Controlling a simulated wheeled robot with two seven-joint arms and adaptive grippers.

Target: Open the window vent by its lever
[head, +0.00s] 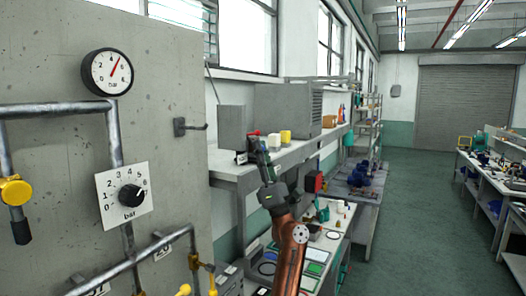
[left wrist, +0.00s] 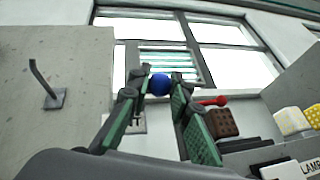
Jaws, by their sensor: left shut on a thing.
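The window vent is a set of horizontal slats in the lower part of the window; it shows in the left wrist view (left wrist: 168,60) and at the top left of the head view (head: 186,12). I cannot tell the tilt of its slats. My left gripper (head: 256,146) is reached out toward the wall, above the shelf. In the left wrist view its two fingers are closed around a blue ball knob (left wrist: 160,84), which sits between the fingertips in front of the vent. The lever's rod behind the knob is mostly hidden by the fingers. My right gripper is out of view.
A concrete panel (head: 160,80) with a gauge (head: 107,72), a dial (head: 130,195) and pipes stands at left; a hook (left wrist: 50,92) juts from it. A grey cabinet (head: 285,110) and a yellow block (head: 286,136) are on the shelf. The floor at right is free.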

